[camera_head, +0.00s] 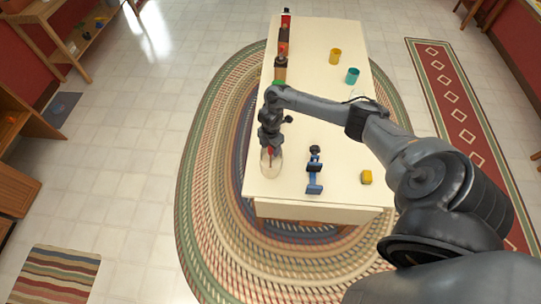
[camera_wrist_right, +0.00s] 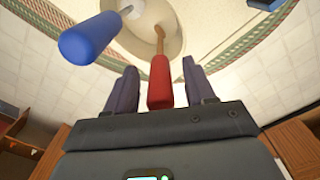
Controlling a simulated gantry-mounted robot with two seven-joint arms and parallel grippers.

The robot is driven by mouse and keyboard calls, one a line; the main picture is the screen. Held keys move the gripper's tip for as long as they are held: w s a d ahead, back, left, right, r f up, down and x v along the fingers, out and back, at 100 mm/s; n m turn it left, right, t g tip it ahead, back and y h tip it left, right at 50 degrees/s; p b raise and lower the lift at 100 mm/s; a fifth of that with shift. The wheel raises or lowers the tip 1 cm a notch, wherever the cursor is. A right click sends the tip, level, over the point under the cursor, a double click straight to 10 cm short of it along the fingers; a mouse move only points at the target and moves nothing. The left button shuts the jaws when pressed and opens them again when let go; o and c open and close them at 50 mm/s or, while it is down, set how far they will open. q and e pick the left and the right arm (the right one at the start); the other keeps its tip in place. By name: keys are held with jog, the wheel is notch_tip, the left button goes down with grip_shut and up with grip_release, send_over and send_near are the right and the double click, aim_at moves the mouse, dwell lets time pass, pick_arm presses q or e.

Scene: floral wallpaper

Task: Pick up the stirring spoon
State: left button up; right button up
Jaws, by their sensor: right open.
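A utensil with a red handle (camera_wrist_right: 160,82) and a brown shaft, likely the stirring spoon, stands tilted in a pale round holder (camera_head: 271,166) at the table's near left corner. A second utensil with a blue handle (camera_wrist_right: 90,38) leans out of the same holder. My right gripper (camera_head: 270,146) is just above the holder, pointing down. In the right wrist view its fingers (camera_wrist_right: 160,88) are open, one on each side of the red handle, with gaps showing. The utensils' lower ends are hidden or unclear. My left gripper is not in view.
On the white table (camera_head: 310,100) stand a blue stand-like object (camera_head: 314,172), a yellow block (camera_head: 366,177), a teal cup (camera_head: 352,75) and a yellow cup (camera_head: 335,56). Several items line the far left edge. My right arm spans the table's middle.

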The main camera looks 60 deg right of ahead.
jog(key=shift+f, duration=0.6)
jog(key=shift+c, duration=0.5)
grip_shut()
jog(key=shift+r, duration=0.1)
